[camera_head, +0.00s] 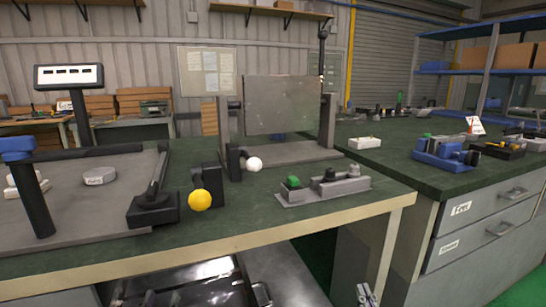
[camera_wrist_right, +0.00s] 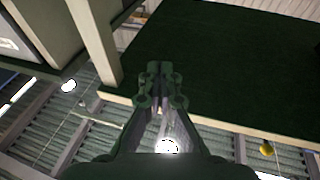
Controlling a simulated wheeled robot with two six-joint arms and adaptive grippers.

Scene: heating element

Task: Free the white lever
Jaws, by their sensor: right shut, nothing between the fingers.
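The lever with a white ball knob (camera_head: 254,164) stands on the green bench (camera_head: 290,222), in front of an upright grey panel (camera_head: 283,105). A dark post with a yellow ball (camera_head: 200,200) stands to its left, nearer the front edge. My right gripper (camera_head: 365,293) is low at the bottom of the head view, below the bench top and well apart from the white knob. In the right wrist view its fingers (camera_wrist_right: 160,80) are together and empty. Dark shapes low at left in the head view may be my left gripper, but I cannot make out its jaws.
A grey block with a green knob (camera_head: 293,182) sits right of the white knob. A grey tray with a dark post (camera_head: 38,205) fills the left of the bench. A drawer cabinet (camera_head: 470,235) stands at right. The bench edge shows beyond the fingers in the wrist view.

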